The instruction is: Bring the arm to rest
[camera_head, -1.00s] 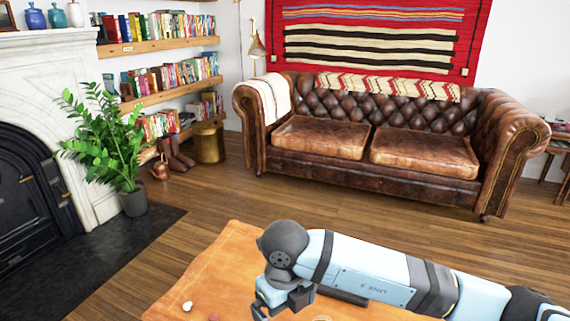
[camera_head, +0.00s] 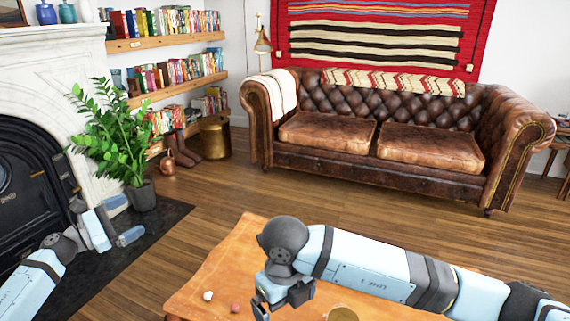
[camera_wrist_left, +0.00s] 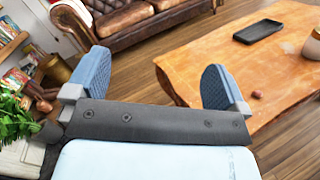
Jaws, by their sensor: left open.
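My left gripper (camera_head: 124,219) is in the lower left of the head view, above the dark hearth in front of the fireplace. Its two blue fingers are spread wide with nothing between them. They also show apart and empty in the left wrist view (camera_wrist_left: 157,66). My right arm crosses the lower right of the head view over the wooden table (camera_head: 222,268). My right gripper (camera_head: 281,298) is at its left end, bent downward over the table. Its fingertips are partly hidden, so its opening is unclear.
A potted plant (camera_head: 112,145) stands close behind my left gripper, beside the fireplace (camera_head: 50,70). A white piece (camera_head: 208,296) and a reddish piece (camera_head: 235,308) lie on the table. Floor (camera_head: 215,210) is free before the sofa (camera_head: 370,150).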

